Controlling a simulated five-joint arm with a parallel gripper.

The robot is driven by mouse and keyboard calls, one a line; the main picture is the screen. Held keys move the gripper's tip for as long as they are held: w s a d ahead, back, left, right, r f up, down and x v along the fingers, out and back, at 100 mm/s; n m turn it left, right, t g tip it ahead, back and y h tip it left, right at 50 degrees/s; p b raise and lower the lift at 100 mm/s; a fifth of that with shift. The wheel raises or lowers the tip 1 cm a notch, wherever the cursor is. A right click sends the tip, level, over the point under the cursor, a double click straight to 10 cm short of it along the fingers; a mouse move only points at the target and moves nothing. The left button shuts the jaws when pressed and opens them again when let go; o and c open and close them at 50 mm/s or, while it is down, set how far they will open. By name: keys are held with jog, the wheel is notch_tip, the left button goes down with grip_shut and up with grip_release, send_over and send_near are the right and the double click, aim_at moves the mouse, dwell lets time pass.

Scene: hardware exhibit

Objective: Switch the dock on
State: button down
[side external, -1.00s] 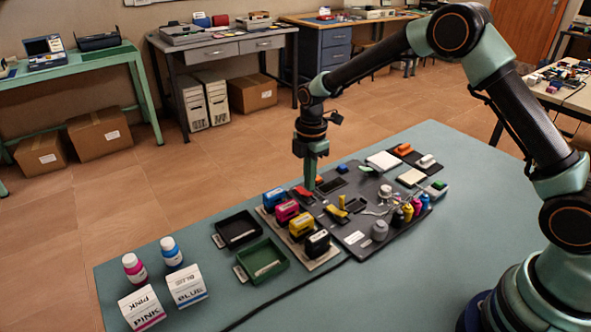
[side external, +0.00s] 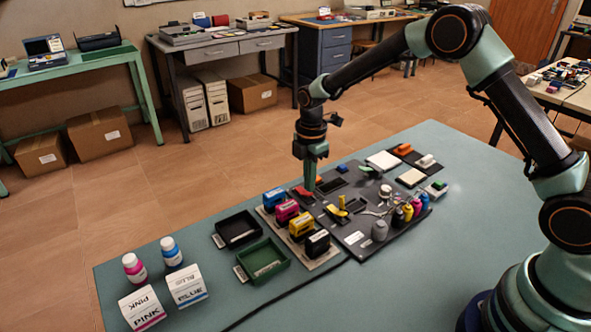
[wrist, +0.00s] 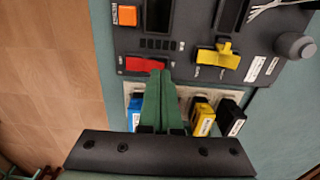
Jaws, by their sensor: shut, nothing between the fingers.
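The dock appears to be a dark panel (side external: 352,238) on the table, carrying several controls. A red rocker switch (wrist: 140,64) sits near the panel's edge; it also shows in the side view (side external: 303,193). A yellow lever (wrist: 218,56) and a grey knob (wrist: 295,45) are to its right in the wrist view. My gripper (wrist: 160,74) is shut and empty, its green fingertips at the right end of the red switch and hiding part of it. In the side view my gripper (side external: 309,189) points down there. I cannot tell whether it touches the switch.
Blue (side external: 274,201), magenta, yellow and black cartridges stand in a row beside the panel, close to my fingers. An orange button (wrist: 124,15) is on the panel. A black tray (side external: 220,241) and a green tray (side external: 282,270) lie at the left. Small bottles stand on the panel's right side.

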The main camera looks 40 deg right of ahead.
jog(key=shift+f, duration=0.9)
jog(key=shift+r, duration=3.55)
jog(key=shift+r, duration=0.2)
jog(key=s+d+r+m+t, duration=0.2)
jog(key=s+r+m, duration=0.4)
jog(key=s+r, duration=0.15)
jog(key=s+d+r+m+t, duration=0.2)
jog(key=s+r+m, duration=0.4)
jog(key=s+r, duration=0.15)
jog(key=s+m+t, duration=0.1)
jog(key=s+m, duration=0.5)
jog(key=shift+d+t, duration=0.3)
jog(key=shift+d, duration=0.1)
